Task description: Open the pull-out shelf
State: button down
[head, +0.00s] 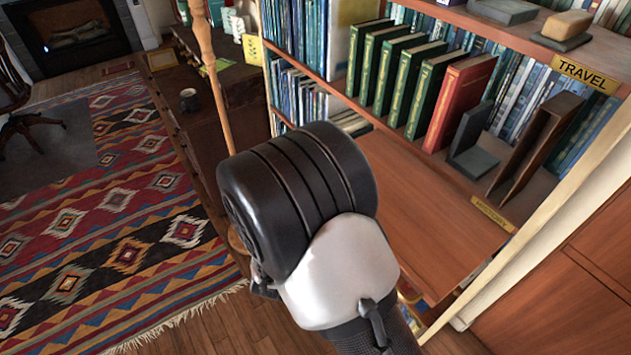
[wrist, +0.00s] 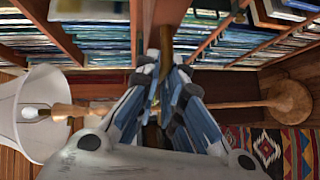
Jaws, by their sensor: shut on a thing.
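The pull-out shelf (head: 430,228) looks like a flat reddish-brown board. In the head view it shows in front of and below the row of green and red books, jutting from the bookcase. My arm covers its left and near parts. In the wrist view my gripper (wrist: 166,82) has its fingers close together around a narrow brownish piece (wrist: 165,52). I cannot tell for sure whether this piece is the shelf's handle. In the head view my black and white wrist hides the fingertips and what they hold.
Green books (head: 387,75) and a red book (head: 459,101) stand above the board, beside a grey bookend (head: 470,143). A lamp with a white shade (wrist: 38,115) and wooden pole stands close by. A patterned rug (head: 120,215) covers the floor at left.

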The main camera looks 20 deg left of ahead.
jog(key=shift+s, duration=0.1)
jog(key=c, duration=1.7)
grip_release()
jog(key=v, duration=1.2)
